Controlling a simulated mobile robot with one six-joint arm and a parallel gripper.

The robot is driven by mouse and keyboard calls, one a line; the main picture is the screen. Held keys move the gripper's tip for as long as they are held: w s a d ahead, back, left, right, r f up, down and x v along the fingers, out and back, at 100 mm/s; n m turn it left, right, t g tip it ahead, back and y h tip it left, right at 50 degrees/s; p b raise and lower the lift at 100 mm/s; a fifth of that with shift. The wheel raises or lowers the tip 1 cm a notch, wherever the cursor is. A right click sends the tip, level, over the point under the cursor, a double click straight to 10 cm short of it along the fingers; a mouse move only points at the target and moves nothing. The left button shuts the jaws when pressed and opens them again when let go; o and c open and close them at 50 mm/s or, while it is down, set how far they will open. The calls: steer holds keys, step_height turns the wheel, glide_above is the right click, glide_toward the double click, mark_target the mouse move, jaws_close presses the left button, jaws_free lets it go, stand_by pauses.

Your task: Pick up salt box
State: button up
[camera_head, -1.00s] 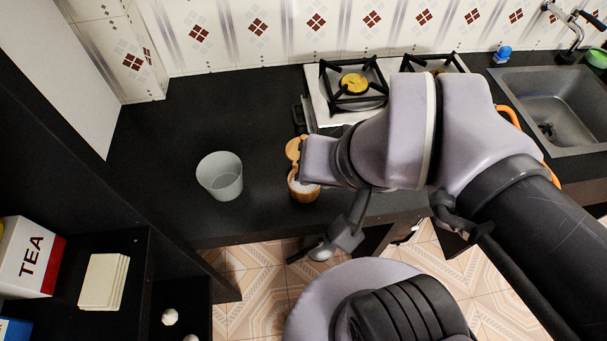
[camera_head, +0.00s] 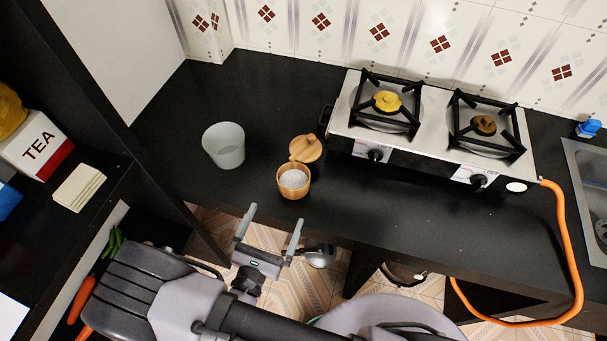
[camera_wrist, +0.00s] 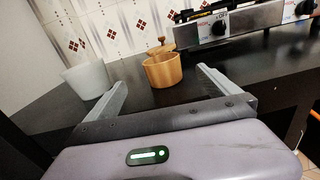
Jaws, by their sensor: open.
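The salt box (camera_head: 294,182) is a small round wooden pot with white salt inside, standing upright on the black counter. Its wooden lid (camera_head: 305,148) is swung open behind it. In the wrist view the salt box (camera_wrist: 162,72) stands ahead, between the lines of the two fingers and beyond their tips. My gripper (camera_head: 272,216) is open and empty, just off the counter's front edge, with its fingers pointing toward the salt box. The gripper also shows in the wrist view (camera_wrist: 160,76). Nothing touches the salt box from my side.
A pale cup (camera_head: 224,145) stands left of the salt box. A two-burner stove (camera_head: 432,130) is to the right, with an orange hose (camera_head: 574,270). A shelf with a tea box (camera_head: 35,145) is at the left. The counter in front of the salt box is clear.

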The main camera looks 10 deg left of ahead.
mark_target(288, 190)
steer(key=w, duration=0.3)
steer(key=w+b, duration=0.1)
steer(key=w, duration=0.2)
steer(key=w+d+b, duration=0.1)
steer(key=w, duration=0.1)
steer(key=shift+w+f, duration=0.15)
steer(key=shift+w, duration=0.25)
steer(key=w, duration=0.2)
steer(key=w+b, duration=0.1)
steer(key=w, duration=0.1)
steer(key=w+b, duration=0.1)
steer(key=shift+w+d, duration=0.4)
steer(key=c, duration=2.1)
steer(key=shift+o, duration=0.2)
steer(key=shift+r, duration=0.4)
steer(key=r, duration=0.1)
steer(key=r+p, duration=0.2)
steer(key=shift+s+a+r, duration=0.1)
steer(key=shift+s, duration=0.15)
steer(key=s+d+r+p, duration=0.1)
steer(key=s+p, duration=0.3)
steer(key=s, duration=1.1)
steer(key=shift+s+d, duration=0.15)
steer(key=shift+s, duration=0.2)
